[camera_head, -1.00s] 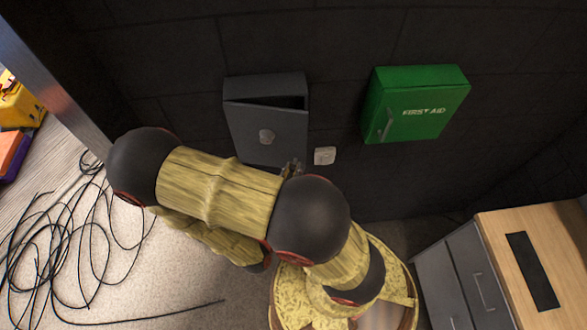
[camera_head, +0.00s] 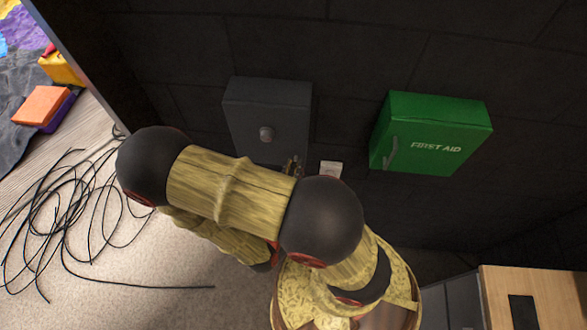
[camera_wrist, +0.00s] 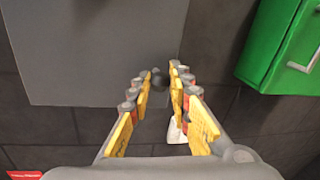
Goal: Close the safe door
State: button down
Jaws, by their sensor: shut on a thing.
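The dark grey safe (camera_head: 250,91) is on the black wall, left of centre in the head view. Its door (camera_head: 250,115) sits flush with the body, with no gap along the top edge. A round dial (camera_head: 267,134) is on the door. My gripper (camera_head: 292,165) is at the door's lower right edge, partly hidden by my arm. In the wrist view, the door (camera_wrist: 100,45) fills the upper left. My gripper (camera_wrist: 160,75) has its yellow fingers either side of a small dark round handle (camera_wrist: 159,79) near the door's edge, shut on it.
A green first aid box (camera_head: 435,135) hangs right of the safe. A small white plate (camera_head: 331,169) is on the wall between them. A wood-topped cabinet (camera_head: 520,290) stands at lower right. Loose black cables (camera_head: 70,225) lie on the floor at left.

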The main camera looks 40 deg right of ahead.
jog(key=shift+r, duration=0.1)
jog(key=c, duration=2)
grip_release()
jog(key=shift+d, duration=0.1)
jog(key=shift+c, duration=0.2)
jog(key=shift+o, duration=1.4)
jog(key=shift+w+d, duration=0.15)
jog(key=shift+o, duration=0.6)
jog(key=v, duration=1.2)
